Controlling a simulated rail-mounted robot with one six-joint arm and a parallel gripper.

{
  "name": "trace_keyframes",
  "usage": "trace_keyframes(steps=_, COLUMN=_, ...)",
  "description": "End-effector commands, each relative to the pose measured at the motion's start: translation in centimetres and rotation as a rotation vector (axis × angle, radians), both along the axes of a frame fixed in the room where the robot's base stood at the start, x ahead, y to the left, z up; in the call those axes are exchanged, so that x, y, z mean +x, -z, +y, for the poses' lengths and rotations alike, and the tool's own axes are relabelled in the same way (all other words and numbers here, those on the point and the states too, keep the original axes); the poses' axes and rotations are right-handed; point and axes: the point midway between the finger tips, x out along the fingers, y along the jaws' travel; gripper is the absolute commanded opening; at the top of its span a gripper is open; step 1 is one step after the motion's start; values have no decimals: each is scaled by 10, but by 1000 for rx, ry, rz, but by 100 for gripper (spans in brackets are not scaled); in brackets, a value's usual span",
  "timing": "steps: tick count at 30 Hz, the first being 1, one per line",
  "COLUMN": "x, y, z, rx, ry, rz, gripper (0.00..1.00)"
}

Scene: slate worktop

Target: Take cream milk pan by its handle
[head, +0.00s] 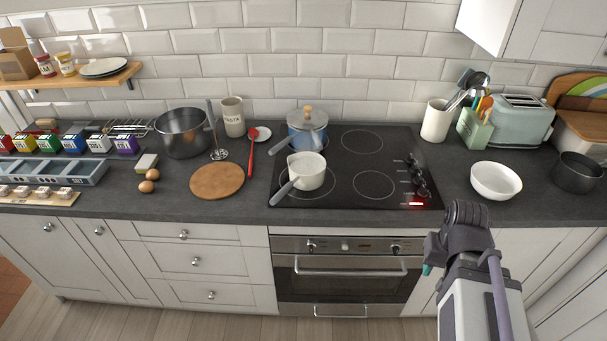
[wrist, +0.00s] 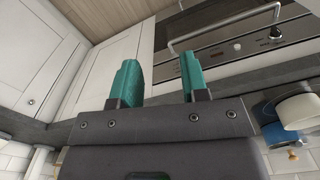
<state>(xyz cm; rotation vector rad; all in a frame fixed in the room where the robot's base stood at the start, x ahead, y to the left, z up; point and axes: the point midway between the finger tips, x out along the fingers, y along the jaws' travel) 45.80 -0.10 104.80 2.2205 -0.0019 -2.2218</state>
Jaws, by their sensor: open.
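The cream milk pan (head: 308,169) stands on the front left ring of the black hob, and its grey handle (head: 285,190) points toward the front left. In the wrist view, a cream pan (wrist: 296,112) shows at the right edge beside a blue pan (wrist: 264,112); its handle is not clear there. My gripper (head: 428,270) is in front of the worktop, right of the oven and well away from the pan. In the wrist view, my gripper (wrist: 158,80) has two teal fingers apart with nothing between them.
A blue lidded saucepan (head: 306,131) stands close behind the milk pan, its handle also pointing left. A red spoon (head: 252,150) and a round wooden board (head: 217,181) lie left of the hob (head: 352,190). A white bowl (head: 496,181) stands right of it.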

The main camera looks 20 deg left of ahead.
Motion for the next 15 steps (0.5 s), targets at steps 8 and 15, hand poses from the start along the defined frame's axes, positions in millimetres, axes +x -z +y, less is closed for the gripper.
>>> trace_keyframes(steps=8, x=0, y=0, z=0, rx=0, ry=0, rz=0, gripper=55)
trace_keyframes(steps=15, x=24, y=4, z=56, rx=8, ry=-125, rz=-1, gripper=55)
